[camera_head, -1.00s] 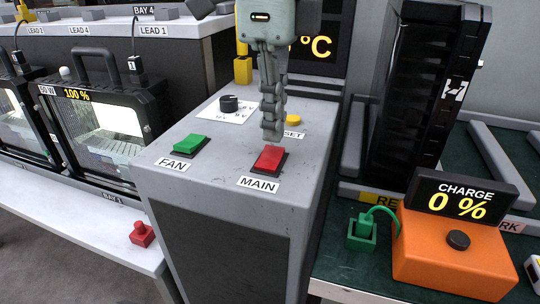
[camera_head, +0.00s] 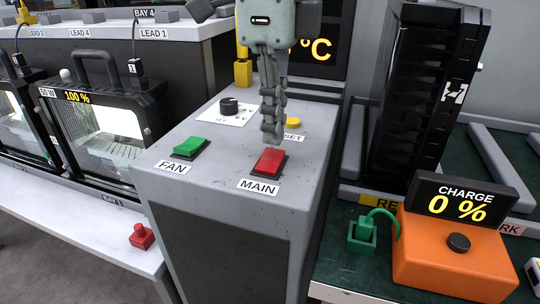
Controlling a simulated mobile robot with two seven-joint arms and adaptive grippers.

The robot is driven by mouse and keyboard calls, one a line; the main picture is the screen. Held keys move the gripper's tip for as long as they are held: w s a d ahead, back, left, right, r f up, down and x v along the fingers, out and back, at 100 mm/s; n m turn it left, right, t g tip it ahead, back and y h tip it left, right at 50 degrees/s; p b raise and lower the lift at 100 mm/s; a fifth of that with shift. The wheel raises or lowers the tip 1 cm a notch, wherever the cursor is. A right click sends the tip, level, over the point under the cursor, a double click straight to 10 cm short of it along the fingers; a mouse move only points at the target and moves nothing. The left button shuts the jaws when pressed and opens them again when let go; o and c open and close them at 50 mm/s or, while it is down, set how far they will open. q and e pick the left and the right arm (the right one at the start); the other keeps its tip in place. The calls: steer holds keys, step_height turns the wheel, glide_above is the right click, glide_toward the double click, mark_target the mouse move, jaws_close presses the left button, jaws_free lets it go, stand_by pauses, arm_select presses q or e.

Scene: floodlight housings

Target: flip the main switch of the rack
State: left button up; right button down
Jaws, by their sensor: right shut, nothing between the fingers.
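The rack's main switch (camera_head: 268,162) is a red rocker on the top of the grey console (camera_head: 225,197), just behind the MAIN label (camera_head: 258,187). My right gripper (camera_head: 272,138) comes down from above, shut and empty, its fingertips at the far edge of the red rocker. I cannot tell whether they touch it. The fingers partly hide the label behind, which ends in "SET". My left gripper is not in view.
A green FAN switch (camera_head: 191,147), a black knob (camera_head: 229,104) and a yellow button (camera_head: 293,122) share the console top. Floodlight housings (camera_head: 108,125) stand at left. An orange charge box (camera_head: 450,255) reading 0 % and a black rack (camera_head: 418,100) stand at right.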

mark_target(273, 153)
steer(key=shift+f+b, duration=0.85)
steer(key=shift+f, duration=0.2)
stand_by(0.7)
steer(key=shift+r, duration=0.15)
steer(key=shift+r+p, duration=2.5)
steer(key=shift+r, duration=0.9)
